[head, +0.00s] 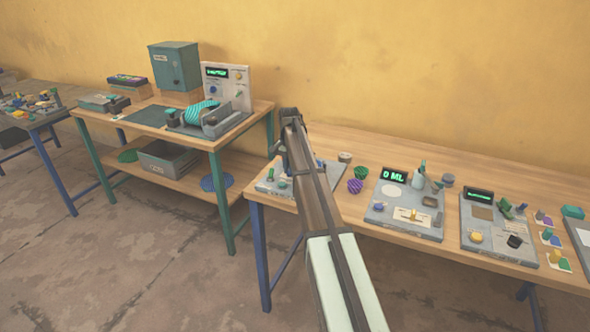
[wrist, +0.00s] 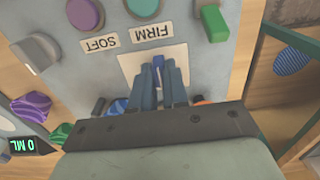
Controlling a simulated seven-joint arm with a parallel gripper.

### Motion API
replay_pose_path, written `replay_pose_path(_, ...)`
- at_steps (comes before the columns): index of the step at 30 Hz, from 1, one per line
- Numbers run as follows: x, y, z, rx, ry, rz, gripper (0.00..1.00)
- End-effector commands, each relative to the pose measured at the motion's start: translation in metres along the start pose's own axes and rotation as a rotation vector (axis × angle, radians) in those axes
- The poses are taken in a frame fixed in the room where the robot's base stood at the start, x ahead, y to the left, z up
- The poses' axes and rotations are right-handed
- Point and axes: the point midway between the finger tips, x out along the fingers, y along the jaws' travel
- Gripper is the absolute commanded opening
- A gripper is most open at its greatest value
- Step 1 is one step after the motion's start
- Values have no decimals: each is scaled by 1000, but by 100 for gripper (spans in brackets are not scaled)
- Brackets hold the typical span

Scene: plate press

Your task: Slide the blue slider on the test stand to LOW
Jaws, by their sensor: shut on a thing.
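A grey panel unit (wrist: 200,60), which I take to be the test stand, fills the middle of the wrist view. It also shows in the head view (head: 267,186), partly hidden behind my arm. A blue slider knob (wrist: 158,61) stands on a white plate (wrist: 128,62) on this panel. My gripper (wrist: 158,75) is shut on the blue knob, its two fingers pressed on either side. The fingers hide most of the plate and any marks near the knob. No LOW label can be read.
SOFT and FIRM labels sit beside the plate, near a purple button (wrist: 84,13), a teal button (wrist: 142,6) and a green knob (wrist: 214,22). A grey knob (wrist: 36,50) is at the left. Purple (head: 354,186) and green (head: 361,172) ridged pieces lie on the table nearby.

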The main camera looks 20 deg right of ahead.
Motion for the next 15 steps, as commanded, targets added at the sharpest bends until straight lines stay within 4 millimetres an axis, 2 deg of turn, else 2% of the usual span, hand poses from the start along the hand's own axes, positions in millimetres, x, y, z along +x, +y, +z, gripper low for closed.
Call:
replay_pose_path(1,0,-10,-2,-2,0,-1,0)
replay_pose_path(3,0,-16,0,-1,0,-1,0)
replay_pose_path(10,0,-16,0,-1,0,-5,0)
replay_pose_path(11,0,-17,0,-1,0,-6,16)
replay_pose_path(15,0,-16,0,-2,0,-5,29)
